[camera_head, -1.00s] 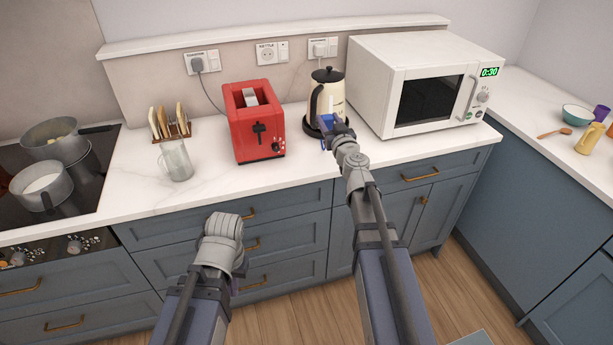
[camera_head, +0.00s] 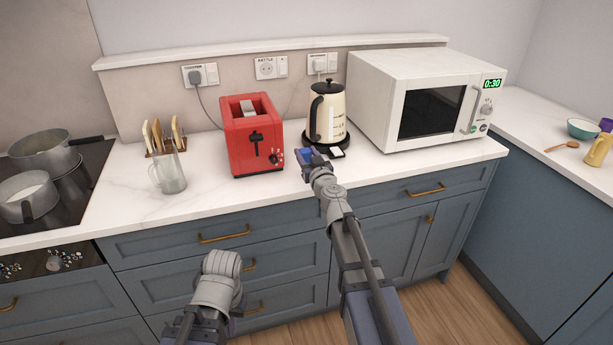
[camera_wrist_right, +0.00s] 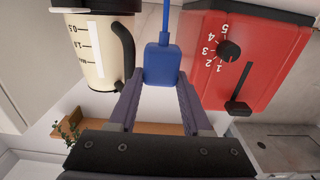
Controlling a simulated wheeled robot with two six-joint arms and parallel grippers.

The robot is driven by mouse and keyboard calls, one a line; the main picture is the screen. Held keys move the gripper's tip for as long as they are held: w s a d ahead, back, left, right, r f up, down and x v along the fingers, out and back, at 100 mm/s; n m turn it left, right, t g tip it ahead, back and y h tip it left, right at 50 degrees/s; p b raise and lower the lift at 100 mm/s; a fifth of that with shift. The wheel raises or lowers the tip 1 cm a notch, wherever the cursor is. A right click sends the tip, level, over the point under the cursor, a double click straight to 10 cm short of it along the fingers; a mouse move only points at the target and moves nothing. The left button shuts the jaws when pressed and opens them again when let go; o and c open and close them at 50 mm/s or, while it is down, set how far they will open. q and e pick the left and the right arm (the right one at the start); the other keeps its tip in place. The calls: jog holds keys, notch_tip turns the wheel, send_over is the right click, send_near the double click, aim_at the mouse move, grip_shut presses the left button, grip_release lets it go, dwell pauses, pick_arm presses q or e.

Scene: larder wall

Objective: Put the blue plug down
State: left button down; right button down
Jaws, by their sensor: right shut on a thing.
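My right gripper (camera_head: 304,155) is low over the counter, between the toaster and the kettle and in front of them. In the right wrist view its fingers (camera_wrist_right: 162,88) are shut on the blue plug (camera_wrist_right: 162,62), with a blue cord (camera_wrist_right: 166,20) running up from it in the picture. A little blue of the plug (camera_head: 306,153) shows in the head view. I cannot tell whether it touches the counter. My left gripper (camera_head: 222,265) hangs in front of the drawers; its fingers are hidden.
The red toaster (camera_head: 252,140) and the cream kettle (camera_head: 330,115) stand close behind my right gripper. A glass jug (camera_head: 170,173), toast rack (camera_head: 156,138) and white microwave (camera_head: 375,85) share the counter (camera_head: 225,200). Wall sockets (camera_head: 266,67) are behind. The front counter strip is clear.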

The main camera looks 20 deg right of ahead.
jog(key=shift+f+b, duration=1.8)
jog(key=shift+f, duration=0.3)
jog(key=shift+f, duration=0.1)
jog(key=shift+f+b, duration=0.55)
jog(key=shift+b, duration=0.1)
jog(key=shift+c, duration=1.7)
grip_release()
jog(key=shift+r, duration=0.15)
